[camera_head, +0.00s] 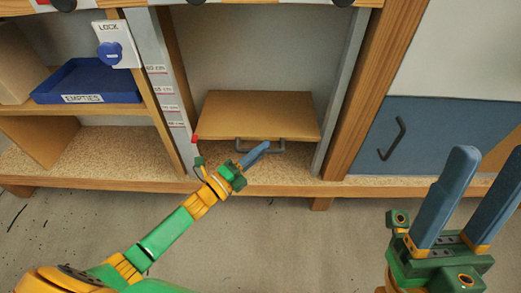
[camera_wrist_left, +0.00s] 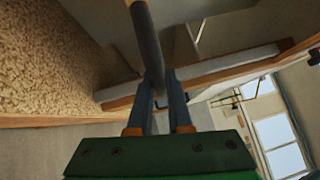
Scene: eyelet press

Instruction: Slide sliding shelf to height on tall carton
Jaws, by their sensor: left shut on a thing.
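The sliding shelf (camera_head: 262,112) is a tan board low in the middle bay, between two grey upright rails. A grey bar handle (camera_head: 275,150) is on its front edge and shows as a dark bar in the left wrist view (camera_wrist_left: 148,45). My left gripper (camera_head: 264,146) is shut on this handle. A red pointer (camera_head: 194,139) at the shelf's left front is near the lowest height label (camera_head: 176,124). A tan box-like thing (camera_head: 15,70), perhaps the tall carton, stands at the left edge, partly cut off; I see no readable height on it. My right gripper (camera_head: 492,158) is open and empty.
A white LOCK plate with a blue knob (camera_head: 110,53) is at upper left. A blue EMPTIES tray (camera_head: 88,82) is on the left shelf. A blue-grey door (camera_head: 430,130) is at right. The bay above the sliding shelf is clear.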

